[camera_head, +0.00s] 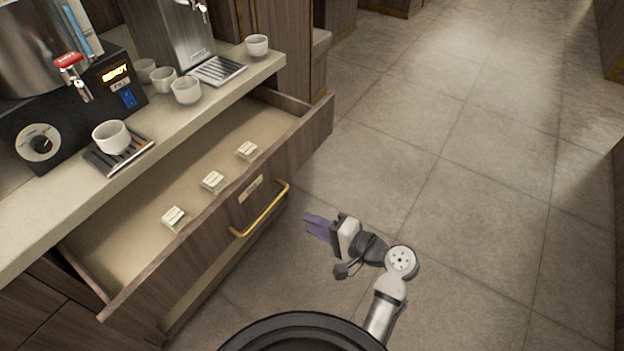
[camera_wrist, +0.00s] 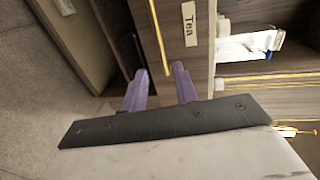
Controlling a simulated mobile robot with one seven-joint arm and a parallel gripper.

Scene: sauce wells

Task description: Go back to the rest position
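My gripper (camera_head: 318,228) is over the floor in front of the open drawer, a little to the right of the drawer's gold handle (camera_head: 262,212), and looks apart from it. In the wrist view its two purple fingers (camera_wrist: 160,88) are spread with a gap between them and nothing held. The fingers point toward the wooden drawer front (camera_wrist: 182,50), which bears a "Tea" label (camera_wrist: 190,24). The drawer (camera_head: 150,235) stands pulled out, with several small pale packets in it, one of them a middle packet (camera_head: 213,182).
The counter (camera_head: 215,105) carries a dispenser with a "READY" display (camera_head: 115,73), a cup on a drip tray (camera_head: 111,137) and several more white cups. The open drawer juts out beside my arm. The tiled floor (camera_head: 450,170) to the right is clear.

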